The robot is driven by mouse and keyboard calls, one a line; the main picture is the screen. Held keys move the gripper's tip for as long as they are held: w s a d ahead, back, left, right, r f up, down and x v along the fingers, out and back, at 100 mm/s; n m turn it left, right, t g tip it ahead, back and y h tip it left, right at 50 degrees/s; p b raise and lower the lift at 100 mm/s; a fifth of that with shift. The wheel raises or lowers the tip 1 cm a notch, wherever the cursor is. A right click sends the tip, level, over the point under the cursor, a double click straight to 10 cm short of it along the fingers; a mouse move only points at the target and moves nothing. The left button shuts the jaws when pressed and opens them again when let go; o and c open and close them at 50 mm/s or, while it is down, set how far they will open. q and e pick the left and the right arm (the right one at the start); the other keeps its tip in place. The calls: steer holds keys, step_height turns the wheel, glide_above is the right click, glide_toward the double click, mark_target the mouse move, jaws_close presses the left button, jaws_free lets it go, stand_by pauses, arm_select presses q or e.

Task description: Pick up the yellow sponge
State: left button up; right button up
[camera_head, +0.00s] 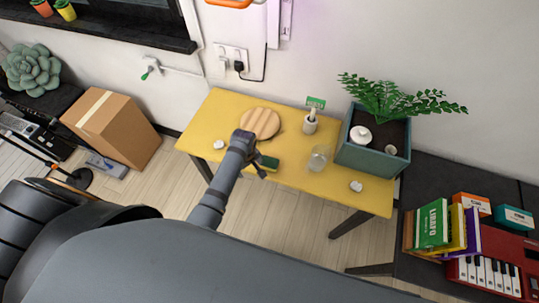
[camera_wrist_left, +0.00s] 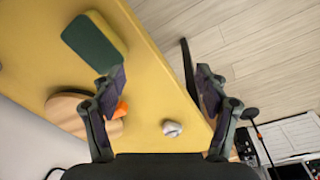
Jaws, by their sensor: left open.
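The yellow sponge (camera_head: 268,162) lies flat on the yellow table (camera_head: 215,112), near its front edge and beside the round wooden board. Its dark green top layer shows most, with the yellow part along its sides. In the left wrist view the sponge (camera_wrist_left: 95,42) lies at the upper left, beyond the left fingertip and not between the fingers. My left gripper (camera_head: 260,169) is close to the sponge in the head view. In the left wrist view the gripper (camera_wrist_left: 160,76) is open and empty, with its fingers wide apart. My right gripper is not in view.
The round wooden board (camera_head: 260,122) lies behind the sponge. A glass (camera_head: 319,158), a small pot with a green tag (camera_head: 310,123) and a planter (camera_head: 372,158) stand to the right. Small white objects (camera_head: 218,144) (camera_head: 355,186) lie on the table.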

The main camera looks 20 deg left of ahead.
mark_target(268, 162)
arm_select(q)
steer(key=w+d+r+n, duration=0.1)
steer(key=w+n, duration=0.1)
steer(key=w+d+r+n+p, duration=0.1)
steer(key=w+d+r, duration=0.1)
steer(key=w+d+r+n+g, duration=0.1)
steer(key=w+r+n, duration=0.1)
steer(key=shift+d+n+p, duration=0.3)
steer(key=shift+d+p, duration=0.1)
steer(key=shift+d+f+n+b, duration=0.2)
steer(key=shift+f+n+b, duration=0.1)
steer(key=shift+f, duration=0.9)
step_height(268, 162, down, 3)
steer(key=b, duration=0.3)
steer(key=shift+w+r, duration=0.15)
steer(key=f+b, duration=0.1)
steer(key=b, duration=0.1)
steer(key=f+b, duration=0.4)
steer(key=b, duration=0.1)
steer(key=shift+w+d+f, duration=0.1)
steer(key=shift+w+f, duration=0.05)
steer(key=shift+w, duration=0.25)
steer(key=shift+r, duration=0.2)
steer(key=shift+s, duration=0.1)
steer(key=shift+c, duration=0.2)
steer(key=c, duration=0.7)
